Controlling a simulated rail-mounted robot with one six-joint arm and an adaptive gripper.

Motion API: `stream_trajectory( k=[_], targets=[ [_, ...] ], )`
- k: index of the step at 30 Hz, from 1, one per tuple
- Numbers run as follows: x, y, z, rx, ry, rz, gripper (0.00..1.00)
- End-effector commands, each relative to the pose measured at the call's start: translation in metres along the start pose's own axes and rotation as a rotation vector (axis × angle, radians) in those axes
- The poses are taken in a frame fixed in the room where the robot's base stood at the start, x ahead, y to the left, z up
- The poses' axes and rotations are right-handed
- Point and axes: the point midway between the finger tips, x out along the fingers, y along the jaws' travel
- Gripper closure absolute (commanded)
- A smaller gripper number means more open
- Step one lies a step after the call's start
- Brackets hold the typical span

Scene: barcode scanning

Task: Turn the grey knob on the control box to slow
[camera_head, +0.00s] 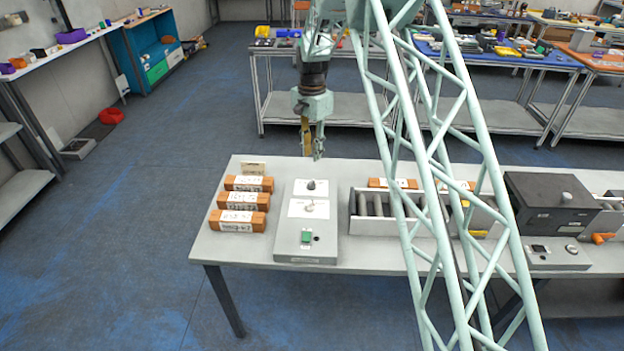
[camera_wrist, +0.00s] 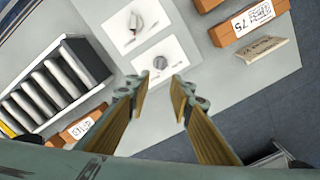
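The control box (camera_head: 291,245) is a flat grey box on the near table, with two white label panels and a green button (camera_head: 306,237) at its front end. A light grey knob (camera_head: 308,206) sits on the middle panel, and it also shows in the wrist view (camera_wrist: 135,21). A dark knob (camera_head: 311,184) sits on the rear panel, and it also shows in the wrist view (camera_wrist: 160,62). My gripper (camera_head: 312,154) hangs above the box's rear end, apart from both knobs. In the wrist view its fingers (camera_wrist: 159,86) are spread and empty, nearest the dark knob. The panel markings are unreadable.
Several orange-brown labelled blocks (camera_head: 239,201) lie left of the box, with a small tan plate (camera_head: 253,168) behind them. A roller tray (camera_head: 371,228) stands to the right. A dark box-shaped machine (camera_head: 545,203) stands farther right. My lattice column crosses the right part of the head view.

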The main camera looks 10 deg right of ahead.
Motion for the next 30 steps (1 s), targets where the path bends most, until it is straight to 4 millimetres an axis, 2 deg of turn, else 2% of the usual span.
stream_trajectory(
  k=[8, 24, 30],
  targets=[
    [0.026, 0.001, 0.0, 0.0, -0.001, 0.001, 0.8],
    [0.096, 0.001, 0.001, 0.0, -0.001, 0.002, 0.8],
    [0.116, 0.0, 0.0, 0.0, 0.0, 0.0, 0.8]
  ],
)
